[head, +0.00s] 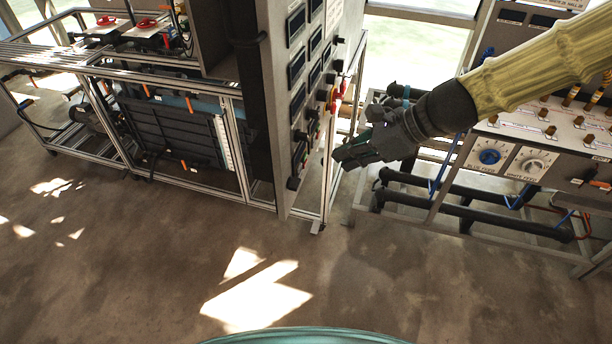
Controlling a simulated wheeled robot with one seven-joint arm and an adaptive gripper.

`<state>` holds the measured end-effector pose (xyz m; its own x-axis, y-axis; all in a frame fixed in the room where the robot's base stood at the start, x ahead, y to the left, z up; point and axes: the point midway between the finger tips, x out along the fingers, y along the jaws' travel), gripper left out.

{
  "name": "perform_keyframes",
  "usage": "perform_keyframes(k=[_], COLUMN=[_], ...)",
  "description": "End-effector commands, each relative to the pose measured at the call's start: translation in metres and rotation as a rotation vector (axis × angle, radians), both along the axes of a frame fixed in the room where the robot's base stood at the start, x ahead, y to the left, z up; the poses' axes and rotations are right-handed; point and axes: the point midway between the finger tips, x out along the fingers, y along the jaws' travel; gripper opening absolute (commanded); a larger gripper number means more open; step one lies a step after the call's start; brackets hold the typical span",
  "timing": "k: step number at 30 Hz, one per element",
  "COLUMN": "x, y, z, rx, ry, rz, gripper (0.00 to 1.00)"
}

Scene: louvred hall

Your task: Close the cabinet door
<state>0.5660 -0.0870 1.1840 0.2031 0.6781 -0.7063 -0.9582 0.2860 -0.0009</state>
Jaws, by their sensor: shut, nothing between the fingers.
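A tall grey cabinet (271,63) stands at the top centre, with a front panel of dark displays, knobs and a red switch seen at a steep angle. I cannot tell which part of it is the door, or whether a door stands open. My gripper (343,157) is dark and shut with nothing in it. It reaches in from the upper right and appears just right of the panel's lower part. I cannot tell whether it touches the cabinet. My gripper and wrist hide part of the space behind them.
A metal-framed rig (170,130) with dark equipment fills the left. A bench with dials and knobs (540,150) stands at the right, with black pipes (470,212) low beneath it. The brown floor (150,270) in front is clear, with sunlit patches.

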Motion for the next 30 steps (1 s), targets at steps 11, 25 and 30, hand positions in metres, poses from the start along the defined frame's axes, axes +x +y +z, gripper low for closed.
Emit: perform_keyframes(k=[11,25,30], x=[0.001,0.009,0.012], y=[-0.005,0.02,0.029], z=[-0.015,-0.04,-0.049], rx=[0.002,0.001,0.0], ry=[0.001,0.001,0.001], rz=[-0.034,-0.033,-0.031], gripper=[0.0,0.0,0.0])
